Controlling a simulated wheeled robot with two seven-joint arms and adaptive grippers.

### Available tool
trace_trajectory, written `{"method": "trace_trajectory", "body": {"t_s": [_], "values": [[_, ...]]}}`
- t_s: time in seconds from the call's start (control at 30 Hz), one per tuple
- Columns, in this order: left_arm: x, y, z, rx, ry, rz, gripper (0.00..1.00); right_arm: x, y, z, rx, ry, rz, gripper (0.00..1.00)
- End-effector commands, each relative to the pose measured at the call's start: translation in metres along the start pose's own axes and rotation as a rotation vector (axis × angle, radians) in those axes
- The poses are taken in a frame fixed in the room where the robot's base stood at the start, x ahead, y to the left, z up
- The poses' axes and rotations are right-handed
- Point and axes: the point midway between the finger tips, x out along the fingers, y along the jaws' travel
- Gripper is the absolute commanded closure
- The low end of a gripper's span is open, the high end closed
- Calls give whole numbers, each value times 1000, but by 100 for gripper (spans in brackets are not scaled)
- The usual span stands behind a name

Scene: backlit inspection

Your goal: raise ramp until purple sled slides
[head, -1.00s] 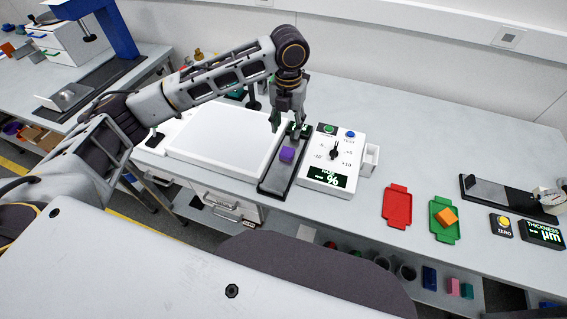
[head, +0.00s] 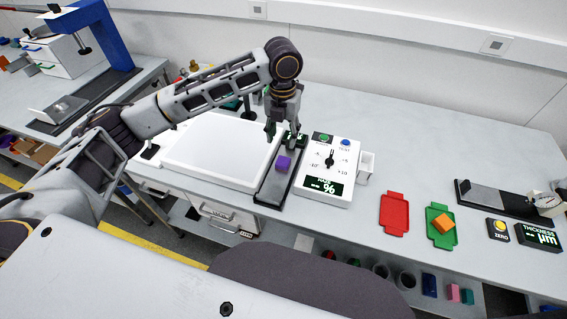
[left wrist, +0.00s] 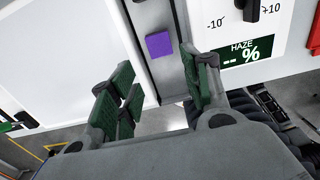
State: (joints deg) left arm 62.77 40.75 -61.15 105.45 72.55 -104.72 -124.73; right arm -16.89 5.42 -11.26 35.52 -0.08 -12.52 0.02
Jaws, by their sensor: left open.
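The purple sled (head: 283,163) is a small block on the narrow grey strip of the dark-framed ramp (head: 271,188), between a white panel and the haze meter. The ramp looks flat on the bench. My left gripper (head: 281,140) is open and points down over the ramp's far end, just beyond the sled. Its fingers hide part of that end, and I cannot tell whether they touch it. In the left wrist view, the sled (left wrist: 159,45) shows on the strip beyond the green-padded open fingers (left wrist: 157,68), with nothing between them. My right gripper is out of view.
The haze meter (head: 326,188) stands close on the ramp's right, and the white panel (head: 222,150) close on its left. Red (head: 394,214) and green (head: 437,238) trays lie farther right, an orange block (head: 444,224) on the green one.

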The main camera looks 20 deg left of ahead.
Motion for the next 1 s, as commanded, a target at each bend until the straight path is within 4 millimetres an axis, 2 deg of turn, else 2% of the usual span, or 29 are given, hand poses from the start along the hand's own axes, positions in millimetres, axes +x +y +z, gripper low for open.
{"method": "trace_trajectory", "body": {"t_s": [0.03,0.1,0.13,0.47,0.8,1.0], "values": [[0,0,0,0,0,0,56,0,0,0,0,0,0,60],[1,0,0,0,2,0,65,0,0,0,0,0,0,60],[2,0,-1,0,3,0,66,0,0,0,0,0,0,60],[24,-7,-9,-4,42,-33,66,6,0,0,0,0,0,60],[16,7,24,-139,60,-162,66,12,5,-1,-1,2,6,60],[5,23,49,-356,82,-248,66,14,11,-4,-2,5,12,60]]}}
